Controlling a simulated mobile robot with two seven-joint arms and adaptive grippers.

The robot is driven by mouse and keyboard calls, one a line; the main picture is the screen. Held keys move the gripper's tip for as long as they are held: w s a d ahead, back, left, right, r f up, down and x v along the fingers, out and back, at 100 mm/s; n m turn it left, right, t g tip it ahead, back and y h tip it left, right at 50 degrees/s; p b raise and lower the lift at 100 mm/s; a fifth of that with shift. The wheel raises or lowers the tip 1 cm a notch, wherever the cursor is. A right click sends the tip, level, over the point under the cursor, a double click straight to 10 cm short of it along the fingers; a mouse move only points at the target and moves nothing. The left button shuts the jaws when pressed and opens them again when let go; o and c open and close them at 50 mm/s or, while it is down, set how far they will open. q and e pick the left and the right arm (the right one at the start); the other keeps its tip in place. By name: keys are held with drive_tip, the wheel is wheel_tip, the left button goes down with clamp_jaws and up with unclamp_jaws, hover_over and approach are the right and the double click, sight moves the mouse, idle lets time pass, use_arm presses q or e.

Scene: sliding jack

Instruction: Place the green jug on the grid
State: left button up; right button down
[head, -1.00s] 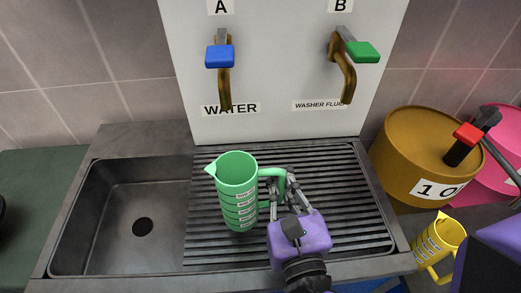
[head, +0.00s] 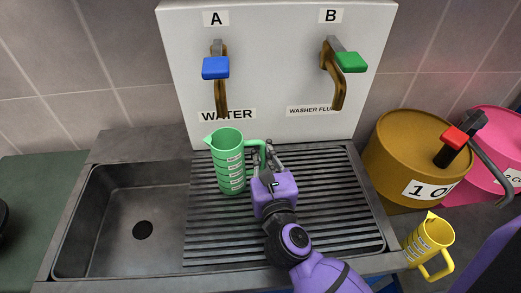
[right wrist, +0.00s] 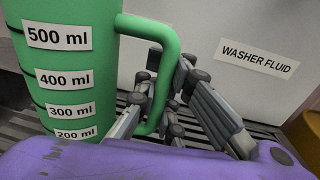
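The green jug (head: 229,166) stands upright at the back left of the ribbed grid (head: 318,215), beneath the WATER tap. I cannot tell whether its base touches the grid. My right gripper (head: 268,158) is at the jug's handle, on its right side. In the right wrist view the jug (right wrist: 70,75) fills the left, and the fingers of my right gripper (right wrist: 168,100) lie around the handle (right wrist: 168,75). They look closed on it, though the fingertips are partly hidden. My left gripper is not in view.
The sink basin (head: 115,215) with a drain hole lies left of the grid. A blue-handled tap (head: 217,68) and a green-handled tap (head: 348,63) hang from the white panel. A yellow jug (head: 428,240), a brown drum (head: 410,150) and a pink drum (head: 500,145) stand at right.

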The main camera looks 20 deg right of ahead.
drive_tip(key=shift+r, duration=0.1)
drive_tip(key=c, duration=2.5)
unclamp_jaws()
drive_tip(key=o, duration=0.6)
drive_tip(key=shift+o, duration=0.2)
drive_tip(key=shift+r, duration=0.2)
drive_tip(key=s+b, duration=0.1)
drive_tip(key=s, duration=0.2)
drive_tip(key=s+b, duration=0.1)
drive_tip(key=s, duration=0.3)
drive_tip(key=s+a+b, duration=0.1)
drive_tip(key=s, duration=0.2)
drive_tip(key=shift+s+f, duration=0.35)
drive_tip(key=shift+s, duration=0.05)
drive_tip(key=shift+s+r, duration=0.1)
drive_tip(key=shift+s, duration=0.45)
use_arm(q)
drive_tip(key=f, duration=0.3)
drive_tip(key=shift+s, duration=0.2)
use_arm(e)
drive_tip(key=shift+r, duration=0.1)
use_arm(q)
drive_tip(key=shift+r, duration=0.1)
